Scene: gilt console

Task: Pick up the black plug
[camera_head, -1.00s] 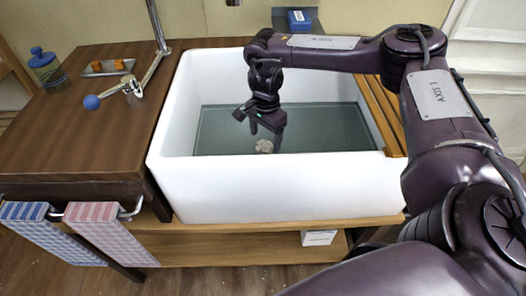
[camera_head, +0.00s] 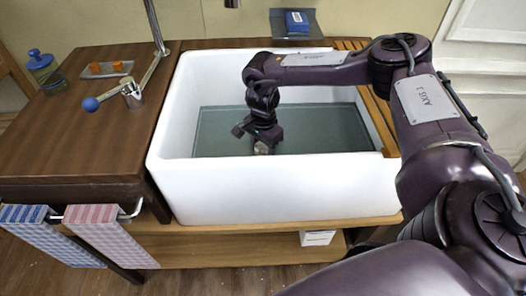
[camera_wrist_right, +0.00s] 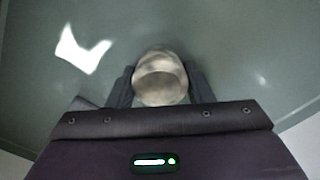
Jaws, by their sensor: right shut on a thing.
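My right gripper (camera_head: 258,136) is down inside the white sink (camera_head: 270,190), low over its grey-green floor or water. In the right wrist view, its two fingers flank a pale, mottled, rounded thing (camera_wrist_right: 161,78) and are shut on it. The same pale thing shows partly below the gripper in the head view (camera_head: 261,148). I cannot tell exactly what it is. I see no black plug in either view. My left gripper is not in view.
A metal tap with a blue knob (camera_head: 91,104) stands on the brown counter (camera_head: 80,140) at left, near a tray (camera_head: 105,70) with orange pieces. Wooden slats (camera_head: 384,118) lie along the sink's right side. A blue box (camera_head: 297,21) sits behind.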

